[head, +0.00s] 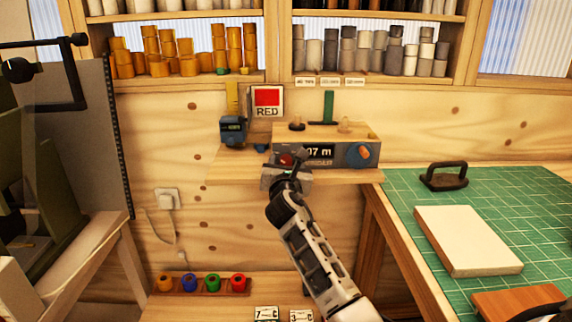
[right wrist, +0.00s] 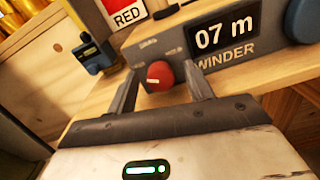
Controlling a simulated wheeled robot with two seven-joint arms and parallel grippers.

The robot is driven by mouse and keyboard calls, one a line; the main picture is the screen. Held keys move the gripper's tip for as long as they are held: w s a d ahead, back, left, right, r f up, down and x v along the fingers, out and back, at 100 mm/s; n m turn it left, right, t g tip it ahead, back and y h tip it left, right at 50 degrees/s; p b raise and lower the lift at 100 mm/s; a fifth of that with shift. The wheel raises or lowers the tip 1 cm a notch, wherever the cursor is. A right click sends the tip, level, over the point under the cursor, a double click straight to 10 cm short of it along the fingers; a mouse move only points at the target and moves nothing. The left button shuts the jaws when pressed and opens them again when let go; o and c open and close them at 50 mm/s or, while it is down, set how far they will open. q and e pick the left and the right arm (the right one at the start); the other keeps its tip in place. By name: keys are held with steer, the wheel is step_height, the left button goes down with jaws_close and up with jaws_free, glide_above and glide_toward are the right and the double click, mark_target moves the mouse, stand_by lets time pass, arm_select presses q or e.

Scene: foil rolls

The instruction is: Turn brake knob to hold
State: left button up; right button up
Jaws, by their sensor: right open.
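A grey winder box (head: 340,152) with a display reading "07 m" stands on the wooden shelf. A small red knob (right wrist: 160,75) with a pale mark is on its front face, left of the display (right wrist: 224,30). In the head view the red knob (head: 286,160) is partly hidden by my right gripper (head: 285,168). In the right wrist view, the open fingers of my right gripper (right wrist: 162,84) stand one on each side of the knob. I cannot tell whether either finger touches it. My left gripper is not in view.
A larger blue and orange dial (head: 363,152) is right of the display. A blue gauge (head: 232,130) and a "RED" sign (head: 267,101) stand at the left of the shelf. A green cutting mat (head: 400,205) with a dark-handled block (head: 445,178) lies at the right.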

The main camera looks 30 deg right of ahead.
steer(key=shift+c, duration=0.2)
steer(key=c, duration=0.9)
